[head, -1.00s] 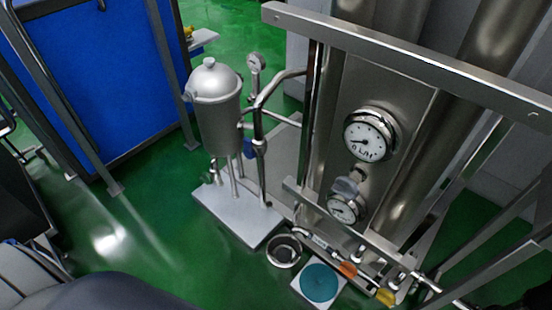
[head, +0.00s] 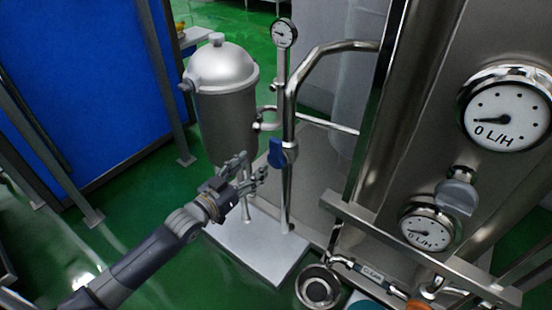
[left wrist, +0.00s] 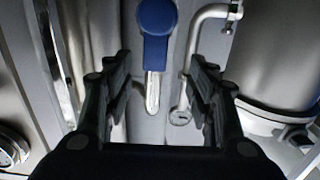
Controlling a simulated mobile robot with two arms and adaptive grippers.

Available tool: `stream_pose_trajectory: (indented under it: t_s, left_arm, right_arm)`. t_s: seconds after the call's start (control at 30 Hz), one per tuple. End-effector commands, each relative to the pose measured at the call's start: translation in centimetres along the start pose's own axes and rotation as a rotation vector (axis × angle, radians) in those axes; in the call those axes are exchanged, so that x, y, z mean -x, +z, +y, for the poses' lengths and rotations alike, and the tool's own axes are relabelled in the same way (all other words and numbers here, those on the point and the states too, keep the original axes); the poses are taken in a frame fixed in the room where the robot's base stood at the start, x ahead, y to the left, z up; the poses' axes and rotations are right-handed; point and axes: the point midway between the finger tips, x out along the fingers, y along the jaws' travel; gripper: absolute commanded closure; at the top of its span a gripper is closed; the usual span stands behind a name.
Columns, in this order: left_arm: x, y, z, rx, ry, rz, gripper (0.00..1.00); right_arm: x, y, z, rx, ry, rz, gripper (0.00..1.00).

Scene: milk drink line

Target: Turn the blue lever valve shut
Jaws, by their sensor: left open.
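The blue lever valve (head: 282,153) sits on the upright steel pipe beside the steel tank, in the middle of the head view. My left gripper (head: 251,176) is open and empty, just left of and slightly below the lever in the head view. In the left wrist view its fingers (left wrist: 160,95) stand wide apart, with no contact with the lever visible. My right gripper is not in view.
The domed steel tank (head: 226,100) stands left of the pipe on a pale base plate (head: 258,250). A small gauge (head: 284,33) tops the pipe. A steel column with L/H gauges (head: 507,115) and a rail stands at the right. Green floor is open at left.

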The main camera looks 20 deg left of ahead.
Motion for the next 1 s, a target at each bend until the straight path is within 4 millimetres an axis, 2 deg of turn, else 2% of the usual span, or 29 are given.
stream_pose_trajectory:
  t_s: [0.03, 0.27, 0.7, 1.0]
  left_arm:
    - [-0.1, -0.3, 0.3, -0.002, 0.011, 0.018, 0.48]
    - [-1.2, -1.5, 0.6, 0.000, 0.023, 0.043, 0.48]
    - [-7.8, -1.7, 0.8, -0.001, 0.022, 0.041, 0.48]
    - [-10.6, -1.7, 0.8, -0.001, 0.022, 0.039, 0.48]
  right_arm:
    - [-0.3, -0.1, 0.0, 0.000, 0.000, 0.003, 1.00]
    - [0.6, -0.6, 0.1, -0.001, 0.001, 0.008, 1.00]
    - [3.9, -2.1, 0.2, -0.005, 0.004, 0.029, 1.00]
    - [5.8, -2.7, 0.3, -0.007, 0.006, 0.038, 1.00]
